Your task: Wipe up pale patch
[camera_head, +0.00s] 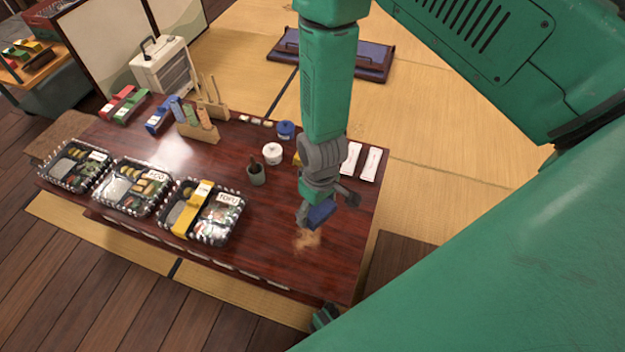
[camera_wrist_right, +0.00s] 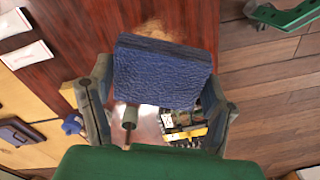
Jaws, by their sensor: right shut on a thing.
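The pale patch (camera_head: 307,240) is a tan smear on the dark red table (camera_head: 265,265) near its right front part. In the right wrist view part of the patch (camera_wrist_right: 150,27) shows just beyond the blue block. My right gripper (camera_head: 322,206) is shut on a blue sponge-like block (camera_head: 321,214), just behind the patch in the head view. In the right wrist view the rough blue block (camera_wrist_right: 160,72) sits between both fingers. I cannot tell whether it touches the table.
Several packed bento boxes (camera_head: 205,212) line the table's front left. A green cup (camera_head: 256,175), a white jar (camera_head: 272,153) and a blue jar (camera_head: 285,130) stand behind the gripper's left. White packets (camera_head: 369,164) lie to its right. The table around the patch is clear.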

